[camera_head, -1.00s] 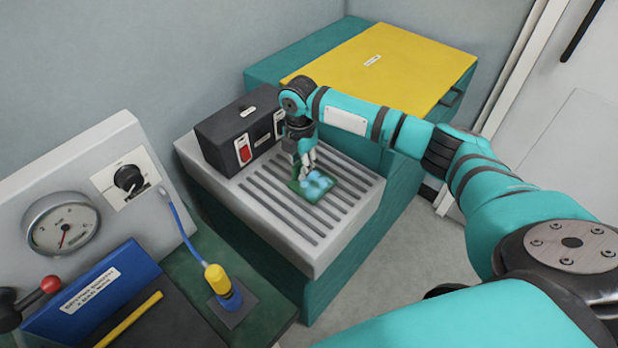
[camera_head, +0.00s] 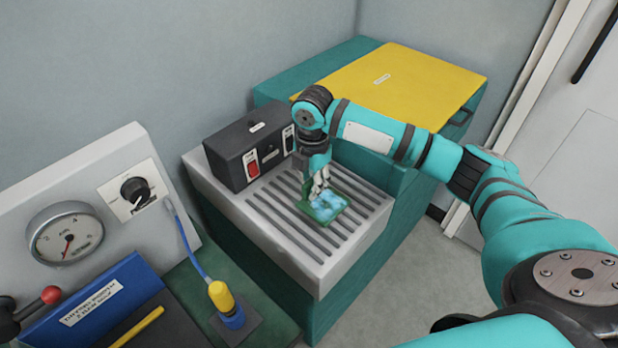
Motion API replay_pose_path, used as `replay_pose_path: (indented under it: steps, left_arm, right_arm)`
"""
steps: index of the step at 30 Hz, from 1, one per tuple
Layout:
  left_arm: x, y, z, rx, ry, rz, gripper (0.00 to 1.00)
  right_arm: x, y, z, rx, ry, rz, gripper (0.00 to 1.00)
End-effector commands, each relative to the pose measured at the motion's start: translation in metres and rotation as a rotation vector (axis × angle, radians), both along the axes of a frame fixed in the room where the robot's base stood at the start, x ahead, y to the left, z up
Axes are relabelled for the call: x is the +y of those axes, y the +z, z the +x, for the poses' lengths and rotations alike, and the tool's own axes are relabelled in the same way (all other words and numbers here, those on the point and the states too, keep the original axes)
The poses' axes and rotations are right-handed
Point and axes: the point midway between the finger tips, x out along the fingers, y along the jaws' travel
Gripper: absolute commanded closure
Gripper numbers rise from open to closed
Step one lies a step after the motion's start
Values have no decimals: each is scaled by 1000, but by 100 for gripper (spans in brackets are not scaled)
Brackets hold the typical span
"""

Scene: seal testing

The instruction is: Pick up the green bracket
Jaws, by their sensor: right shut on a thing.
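The green bracket (camera_head: 323,210) is a small green, flat-looking piece with light blue on its upper face, over the slotted grey top in the middle of the view. My right gripper (camera_head: 319,188) reaches down from above and is shut on the bracket's rear edge. The gripper's fingers partly hide that edge. I cannot tell whether the bracket touches the slats or is slightly above them. My left gripper is not in view.
A yellow-topped teal cabinet (camera_head: 400,75) is behind. At left are a gauge panel (camera_head: 105,190), a blue binder-like block (camera_head: 85,300) and a yellow-blue plug (camera_head: 224,300).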

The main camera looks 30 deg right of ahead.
Motion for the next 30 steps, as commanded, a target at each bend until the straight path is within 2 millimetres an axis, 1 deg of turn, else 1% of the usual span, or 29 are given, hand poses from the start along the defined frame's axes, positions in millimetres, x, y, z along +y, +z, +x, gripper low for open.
replay_pose_path:
  steps: [1, 3, 9, 12, 15, 21, 30]
  left_arm:
    - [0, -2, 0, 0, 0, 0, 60]
    - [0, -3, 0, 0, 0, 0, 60]
    - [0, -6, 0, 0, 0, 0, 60]
    - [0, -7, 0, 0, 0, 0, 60]
    - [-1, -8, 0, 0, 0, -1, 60]
    - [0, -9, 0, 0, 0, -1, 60]
    - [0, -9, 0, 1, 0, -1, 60]
  right_arm:
    - [3, 1, -11, -2, 4, 1, 100]
    - [7, 2, -26, -1, 4, -1, 100]
    - [19, 6, -66, -2, 3, 0, 100]
    - [25, 8, -83, -1, 3, 0, 100]
    - [28, 10, -96, -2, 3, 0, 100]
    - [33, 11, -111, -2, 0, 1, 100]
    - [34, 12, -114, -2, 0, 1, 100]
